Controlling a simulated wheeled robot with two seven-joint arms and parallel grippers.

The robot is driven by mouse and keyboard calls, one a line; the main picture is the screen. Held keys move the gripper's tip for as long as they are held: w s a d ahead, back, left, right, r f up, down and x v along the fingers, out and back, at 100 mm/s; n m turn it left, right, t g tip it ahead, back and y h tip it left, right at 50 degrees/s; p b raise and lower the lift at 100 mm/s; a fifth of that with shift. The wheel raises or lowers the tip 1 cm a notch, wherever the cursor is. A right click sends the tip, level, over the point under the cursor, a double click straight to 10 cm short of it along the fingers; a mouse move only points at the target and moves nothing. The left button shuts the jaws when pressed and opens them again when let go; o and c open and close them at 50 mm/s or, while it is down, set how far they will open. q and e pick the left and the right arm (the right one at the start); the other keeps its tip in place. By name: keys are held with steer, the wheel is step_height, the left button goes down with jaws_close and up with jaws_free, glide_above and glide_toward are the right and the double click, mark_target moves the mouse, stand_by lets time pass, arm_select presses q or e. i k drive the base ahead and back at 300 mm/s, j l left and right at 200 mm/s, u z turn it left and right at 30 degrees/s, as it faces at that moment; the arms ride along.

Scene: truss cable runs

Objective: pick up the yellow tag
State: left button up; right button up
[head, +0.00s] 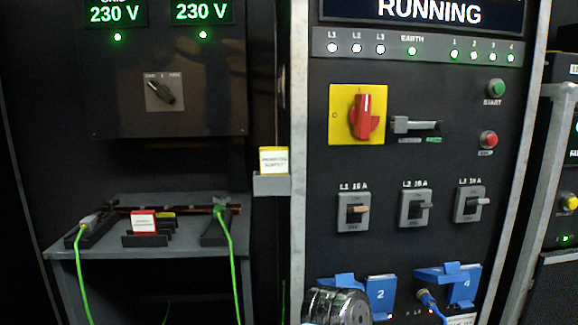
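A tag with a yellow top edge and a white printed face (273,161) stands upright in a small grey holder (271,185) on the left side of the grey cabinet frame. Its print is too small to read with certainty. A second, smaller yellow piece (166,215) shows on the shelf at the left, partly hidden behind a red tag with a white face (144,222). Neither gripper can be made out in the head view. A round metallic part at the bottom centre covers some of the lower panel.
The shelf (130,200) also holds black holders and green cable ends (222,226). The panel at the right has a red rotary switch (364,115), breakers (354,211), blue sockets (380,294) and a protruding grey handle (414,126). Space around the upright tag looks clear.

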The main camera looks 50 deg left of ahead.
mark_target(273, 161)
steer(key=u, duration=1.75)
steer(key=j+z, duration=0.4)
steer(key=j, duration=0.3)
steer(key=k+j+z, duration=0.1)
steer(key=j+z, duration=0.25)
steer(key=j, duration=0.3)
